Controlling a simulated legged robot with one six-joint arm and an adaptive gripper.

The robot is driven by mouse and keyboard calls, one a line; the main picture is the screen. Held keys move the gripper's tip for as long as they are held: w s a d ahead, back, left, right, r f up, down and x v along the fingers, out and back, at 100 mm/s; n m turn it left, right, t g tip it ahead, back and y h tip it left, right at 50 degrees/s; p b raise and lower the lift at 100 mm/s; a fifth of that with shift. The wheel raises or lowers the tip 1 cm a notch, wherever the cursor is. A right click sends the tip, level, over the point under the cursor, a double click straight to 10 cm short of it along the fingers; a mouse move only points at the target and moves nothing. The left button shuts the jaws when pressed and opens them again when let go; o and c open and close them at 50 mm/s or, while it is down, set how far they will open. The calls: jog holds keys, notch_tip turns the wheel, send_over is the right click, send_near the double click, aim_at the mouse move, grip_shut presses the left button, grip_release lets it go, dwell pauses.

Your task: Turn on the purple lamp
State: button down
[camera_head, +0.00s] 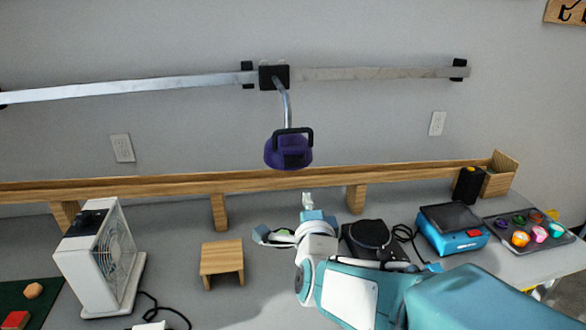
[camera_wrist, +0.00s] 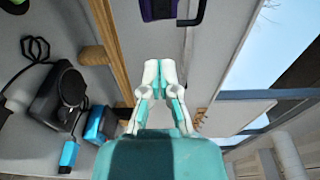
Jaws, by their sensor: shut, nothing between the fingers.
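The purple lamp (camera_head: 287,152) hangs from a curved metal arm on a wall rail, above the wooden shelf. It has a dark handle (camera_head: 293,132) across its front. Part of the lamp (camera_wrist: 158,8) and its handle (camera_wrist: 193,14) show at the top edge of the wrist view. My gripper (camera_head: 307,200) is below and slightly right of the lamp, apart from it. In the wrist view my gripper (camera_wrist: 160,65) has its fingers together with nothing between them. Whether the lamp is lit is not clear; no glow shows.
A wooden shelf (camera_head: 185,186) runs along the wall behind my gripper. On the table are a white fan (camera_head: 100,258), a small wooden stand (camera_head: 221,258), a black device (camera_head: 368,237), a blue box (camera_head: 452,228) and a tray (camera_head: 497,233) of colourful items.

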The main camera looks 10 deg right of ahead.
aim_at(301, 162)
jog(key=shift+d, duration=0.25)
jog(key=w, duration=0.4)
jog(key=w+d, duration=0.1)
jog(key=w, duration=0.9)
jog(key=shift+d, duration=0.25)
jog(key=shift+w, duration=0.15)
